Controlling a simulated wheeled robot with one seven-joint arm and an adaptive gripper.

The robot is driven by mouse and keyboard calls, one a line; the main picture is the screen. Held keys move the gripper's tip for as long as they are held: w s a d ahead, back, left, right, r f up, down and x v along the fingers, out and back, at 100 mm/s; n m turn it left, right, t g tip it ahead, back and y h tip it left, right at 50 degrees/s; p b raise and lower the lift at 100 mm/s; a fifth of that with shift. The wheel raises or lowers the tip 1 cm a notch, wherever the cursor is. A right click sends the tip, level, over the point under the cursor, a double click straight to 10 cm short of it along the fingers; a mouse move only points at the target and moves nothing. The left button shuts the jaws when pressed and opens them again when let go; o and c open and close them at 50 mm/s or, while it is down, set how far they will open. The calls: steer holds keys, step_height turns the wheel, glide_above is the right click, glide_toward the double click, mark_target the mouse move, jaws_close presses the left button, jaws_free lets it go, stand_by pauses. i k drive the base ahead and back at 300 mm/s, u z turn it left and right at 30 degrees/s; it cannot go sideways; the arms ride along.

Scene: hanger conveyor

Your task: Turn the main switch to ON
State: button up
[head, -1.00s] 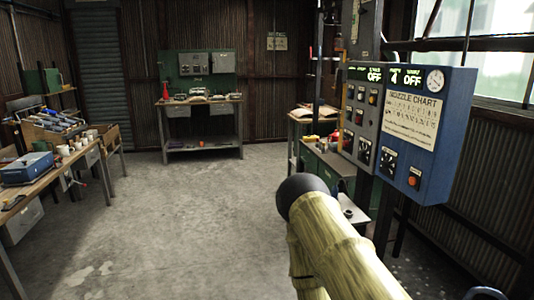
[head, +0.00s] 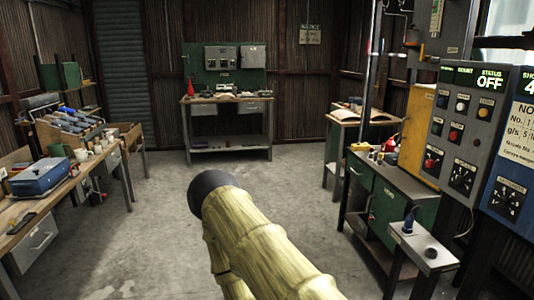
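A grey control panel (head: 470,125) stands at the right of the head view, with a lit display (head: 490,83) reading OFF under the word STATUS. It carries several coloured buttons, a red-marked rotary knob (head: 433,158) and a black dial switch (head: 462,176). The labels are too small to tell which one is the main switch. A blue panel (head: 515,165) adjoins it, cut by the right edge, with another black dial (head: 509,199). My yellow-sleeved arm crosses the lower middle, left of the panels. My gripper is out of view.
A green cabinet (head: 385,212) and a small metal stand (head: 425,250) are in front of and left of the panel. A workbench (head: 228,100) stands at the back wall. A cluttered bench (head: 60,190) runs along the left. The concrete floor (head: 170,215) between is clear.

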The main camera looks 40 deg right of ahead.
mark_target(429, 164)
steer(key=u, duration=0.1)
steer(key=i, duration=1.9)
steer(key=z, duration=0.65)
steer(key=i, duration=1.15)
steer(key=z, duration=1.85)
steer(key=i, duration=0.65)
steer(key=z, duration=0.4)
